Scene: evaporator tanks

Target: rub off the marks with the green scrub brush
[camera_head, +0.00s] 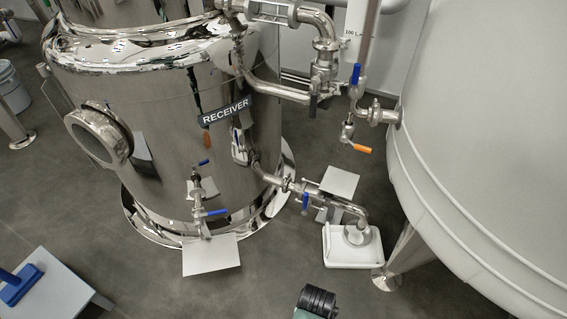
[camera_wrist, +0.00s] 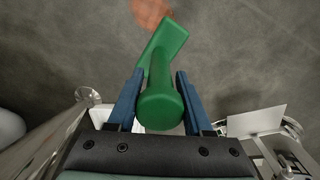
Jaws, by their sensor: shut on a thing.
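The green scrub brush (camera_wrist: 163,100) is between the two blue fingers of my gripper (camera_wrist: 160,74) in the wrist view. My gripper is shut on it. Its rounded end faces the camera, and a green part runs away from it toward the top of the picture. Its bristles cannot be made out. A blurred reddish-brown patch (camera_wrist: 150,11) shows at the top edge of the wrist view, just beyond the brush; I cannot tell whether the brush touches it. No marks can be clearly made out in the head view.
The steel receiver tank (camera_head: 165,130) stands left of centre, with valves and pipes at its right. A white tray (camera_head: 352,256) sits under a pipe outlet. A large pale tank (camera_head: 490,130) fills the right. A blue tool (camera_head: 20,285) lies on a pale board. Grey floor (camera_head: 270,270) is open at front centre.

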